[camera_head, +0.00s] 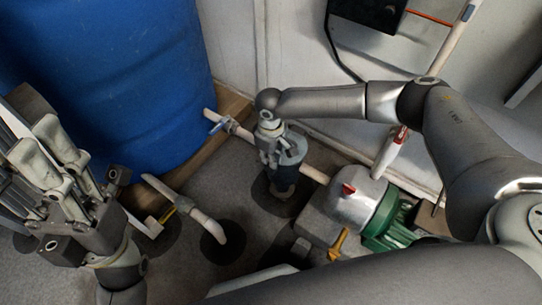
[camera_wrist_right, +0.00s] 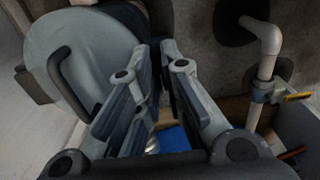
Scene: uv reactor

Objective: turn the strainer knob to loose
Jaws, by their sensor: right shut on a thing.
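The strainer (camera_head: 285,182) is a dark upright body on the floor, below my right gripper (camera_head: 268,146). The strainer knob (camera_wrist_right: 98,62) appears in the right wrist view as a large round grey top with a dark loop handle. My right gripper (camera_wrist_right: 163,72) reaches down over it with its fingers close together, shut on part of the knob. The gripped part is mostly hidden by the fingers. My left gripper (camera_head: 35,140) is at the left, with its fingers apart and empty, away from the strainer.
A blue barrel (camera_head: 120,75) stands behind, at the left. A pump with a red knob (camera_head: 348,188) and green motor (camera_head: 388,225) is right of the strainer. White pipes (camera_head: 205,222) rise from the floor, and a white pipe with a blue valve (camera_head: 217,127) runs behind.

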